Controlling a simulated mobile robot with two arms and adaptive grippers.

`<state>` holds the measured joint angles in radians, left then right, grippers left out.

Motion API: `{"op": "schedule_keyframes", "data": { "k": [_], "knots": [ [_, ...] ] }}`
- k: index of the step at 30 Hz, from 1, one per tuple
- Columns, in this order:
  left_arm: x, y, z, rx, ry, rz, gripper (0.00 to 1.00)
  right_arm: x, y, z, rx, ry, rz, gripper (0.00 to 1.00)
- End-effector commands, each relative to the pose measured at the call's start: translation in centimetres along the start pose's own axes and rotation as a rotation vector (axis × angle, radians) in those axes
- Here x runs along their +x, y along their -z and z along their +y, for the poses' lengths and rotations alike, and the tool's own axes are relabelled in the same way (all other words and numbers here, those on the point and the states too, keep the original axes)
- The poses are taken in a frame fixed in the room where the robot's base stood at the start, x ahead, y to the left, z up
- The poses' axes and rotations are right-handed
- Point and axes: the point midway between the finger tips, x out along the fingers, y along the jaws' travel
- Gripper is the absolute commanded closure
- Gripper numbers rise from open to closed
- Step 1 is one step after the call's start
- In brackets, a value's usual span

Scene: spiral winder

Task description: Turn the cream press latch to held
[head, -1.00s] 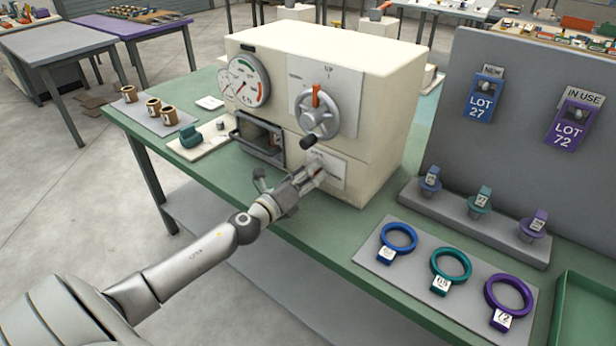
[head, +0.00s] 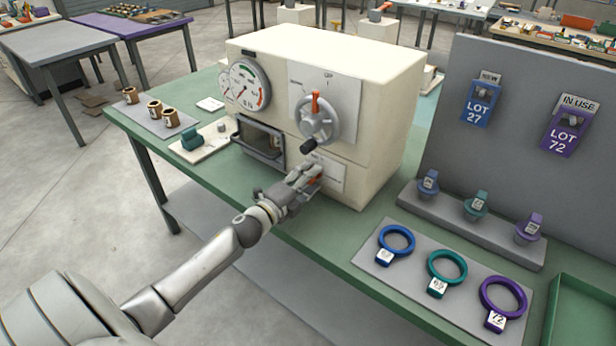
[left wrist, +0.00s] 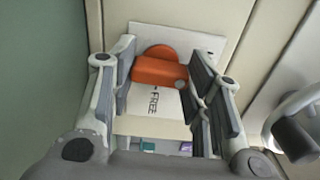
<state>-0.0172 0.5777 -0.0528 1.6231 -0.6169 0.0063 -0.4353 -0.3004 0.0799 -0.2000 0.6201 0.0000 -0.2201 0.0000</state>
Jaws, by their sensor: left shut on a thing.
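The cream press (head: 385,100) stands on the green bench, its front facing me. Its latch is an orange handle (left wrist: 160,70) on a white plate on the lower front; a spot of orange also shows by my fingers in the head view (head: 316,181). The wrist view shows the word FREE on the plate (left wrist: 158,102) beside the handle; other lettering is hidden or unreadable. My left gripper (head: 302,182) is at this plate, its fingers on either side of the orange handle and shut on it, also in the wrist view (left wrist: 163,72). My right gripper is not in view.
Above the latch is a crank wheel (head: 318,120) with an orange pointer and dark knob, close over my gripper. A window (head: 262,140) and dial (head: 250,85) are to the left. Rings lie on a grey mat (head: 465,245) at right.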

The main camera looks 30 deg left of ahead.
Motion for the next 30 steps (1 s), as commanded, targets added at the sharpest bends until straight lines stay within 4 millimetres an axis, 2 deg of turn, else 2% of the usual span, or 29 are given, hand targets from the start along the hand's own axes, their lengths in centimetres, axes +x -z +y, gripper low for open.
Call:
{"op": "schedule_keyframes", "data": {
  "k": [9, 21, 22, 26, 30],
  "knots": [
    [0.01, -0.12, -0.02, -0.069, 0.000, -0.002, 0.79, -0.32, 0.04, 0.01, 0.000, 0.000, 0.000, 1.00],
    [0.01, -0.09, 0.01, -0.077, 0.000, -0.002, 0.79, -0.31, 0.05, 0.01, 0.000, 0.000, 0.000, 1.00],
    [0.01, -0.09, 0.01, -0.077, 0.000, -0.002, 0.53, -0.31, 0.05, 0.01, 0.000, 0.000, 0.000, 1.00],
    [0.01, -0.08, 0.01, -0.076, 0.000, -0.002, 0.36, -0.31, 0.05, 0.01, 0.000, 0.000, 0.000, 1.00],
    [0.01, -0.05, 0.01, -0.074, 0.000, -0.001, 0.34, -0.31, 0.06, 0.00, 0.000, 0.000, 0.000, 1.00]
  ]
}}
